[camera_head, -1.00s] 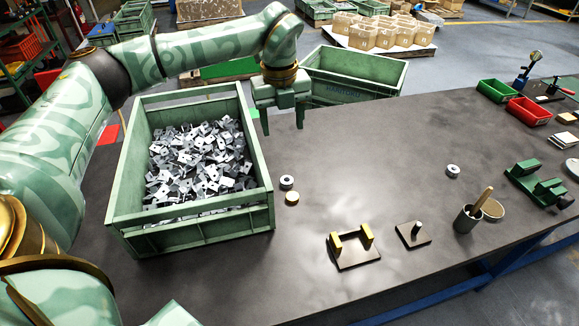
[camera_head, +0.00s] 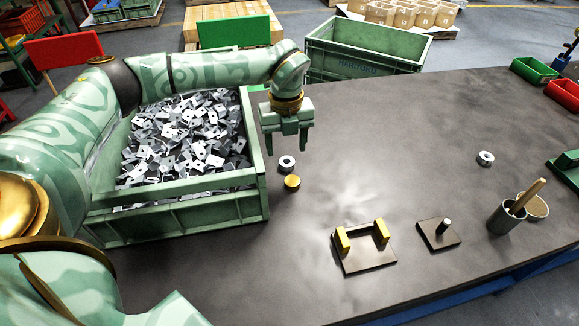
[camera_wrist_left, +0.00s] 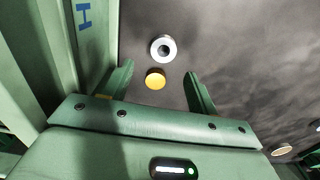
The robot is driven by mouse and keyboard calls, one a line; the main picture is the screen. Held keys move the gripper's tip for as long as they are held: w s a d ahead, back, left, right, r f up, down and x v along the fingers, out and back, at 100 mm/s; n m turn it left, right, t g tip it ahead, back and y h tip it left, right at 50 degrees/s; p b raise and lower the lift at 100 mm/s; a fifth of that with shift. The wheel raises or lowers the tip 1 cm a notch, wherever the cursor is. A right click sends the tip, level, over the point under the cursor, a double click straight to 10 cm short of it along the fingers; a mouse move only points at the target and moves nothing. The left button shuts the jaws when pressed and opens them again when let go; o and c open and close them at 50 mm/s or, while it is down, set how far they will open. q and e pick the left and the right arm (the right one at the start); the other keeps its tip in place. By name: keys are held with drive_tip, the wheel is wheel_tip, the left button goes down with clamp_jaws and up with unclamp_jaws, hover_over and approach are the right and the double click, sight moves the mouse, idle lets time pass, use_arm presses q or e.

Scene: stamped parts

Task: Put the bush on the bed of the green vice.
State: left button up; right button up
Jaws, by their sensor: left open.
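A silver ring with a dark hole (camera_head: 287,163) and a small gold round piece (camera_head: 292,183) lie close together on the table, right of the parts crate. A similar silver ring (camera_head: 485,158) lies farther right. I cannot tell for sure which is the bush. The green vice (camera_head: 567,172) is cut off by the right edge. My left gripper (camera_head: 287,147) is open and empty, pointing down above the table near the first ring. In the left wrist view the ring (camera_wrist_left: 163,48) and gold piece (camera_wrist_left: 155,80) show between the fingers. My right gripper is not in view.
A green crate (camera_head: 185,215) full of stamped metal parts stands left of the gripper. A base with two yellow blocks (camera_head: 366,262), a plate with a peg (camera_head: 438,235) and a cup with a wooden handle (camera_head: 503,220) stand toward the front. The table middle is clear.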

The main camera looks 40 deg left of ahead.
sight(287, 157)
use_arm(q)
drive_tip(key=f+b, duration=0.1)
drive_tip(key=f, duration=0.1)
drive_tip(key=f+b, duration=0.1)
drive_tip(key=f, duration=0.1)
drive_tip(key=w+f+b, duration=0.1)
drive_tip(key=f, duration=0.1)
drive_tip(key=shift+a+f, duration=0.1)
drive_tip(key=shift+a, duration=0.2)
drive_tip(key=shift+r, duration=0.2)
drive_tip(key=shift+c, duration=0.6)
drive_tip(key=c, duration=1.1)
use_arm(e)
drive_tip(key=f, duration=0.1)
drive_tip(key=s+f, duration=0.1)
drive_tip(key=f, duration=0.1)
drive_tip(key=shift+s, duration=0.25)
use_arm(q)
drive_tip(key=shift+r, duration=0.15)
